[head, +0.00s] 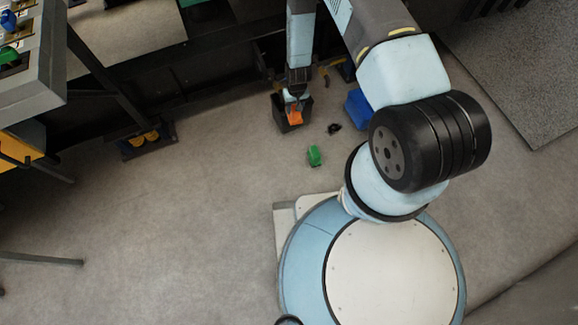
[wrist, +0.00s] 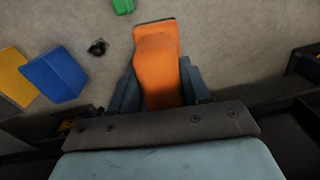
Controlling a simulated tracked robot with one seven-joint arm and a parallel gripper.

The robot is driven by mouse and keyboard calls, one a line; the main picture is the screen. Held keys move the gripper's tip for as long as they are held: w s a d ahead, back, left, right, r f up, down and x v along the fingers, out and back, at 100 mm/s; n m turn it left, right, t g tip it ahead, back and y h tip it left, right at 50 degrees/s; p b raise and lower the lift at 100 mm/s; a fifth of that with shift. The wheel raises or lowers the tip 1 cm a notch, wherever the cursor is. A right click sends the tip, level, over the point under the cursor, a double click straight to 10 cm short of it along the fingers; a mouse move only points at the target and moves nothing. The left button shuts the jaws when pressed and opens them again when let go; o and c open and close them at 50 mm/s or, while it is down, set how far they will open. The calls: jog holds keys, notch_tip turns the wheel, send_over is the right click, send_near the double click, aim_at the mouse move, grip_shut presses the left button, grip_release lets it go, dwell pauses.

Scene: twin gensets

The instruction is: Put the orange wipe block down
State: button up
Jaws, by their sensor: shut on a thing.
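The orange wipe block (head: 295,117) is at the end of my arm in the head view. In the wrist view the orange wipe block (wrist: 158,70) sits between the two dark fingers of my gripper (wrist: 160,88), which is shut on it. My gripper (head: 294,101) points down in the head view. A dark box-like thing (head: 281,121) shows around and behind the block there. I cannot tell whether the block touches it or the floor.
A green block (head: 315,156) lies on the floor, with a small black thing (head: 334,128) near it. A blue block (head: 358,109) lies right of my gripper; a yellow thing (wrist: 12,78) is beside it in the wrist view.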

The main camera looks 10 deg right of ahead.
jog(key=s+a+f+n, duration=0.1)
jog(key=s+a+f, duration=0.1)
jog(key=s+f, duration=1.95)
jog(key=shift+w+a+f, duration=0.3)
jog(key=shift+w+f, duration=1.9)
jog(key=shift+w, duration=0.1)
jog(key=shift+w+a+f, duration=0.35)
jog(key=shift+w+f, duration=1.85)
jog(key=shift+w, duration=0.05)
jog(key=shift+w+a+f, duration=0.3)
jog(key=shift+w+f, duration=1.9)
jog(key=shift+w, duration=0.1)
jog(key=o, duration=1.2)
jog(key=shift+r, duration=0.1)
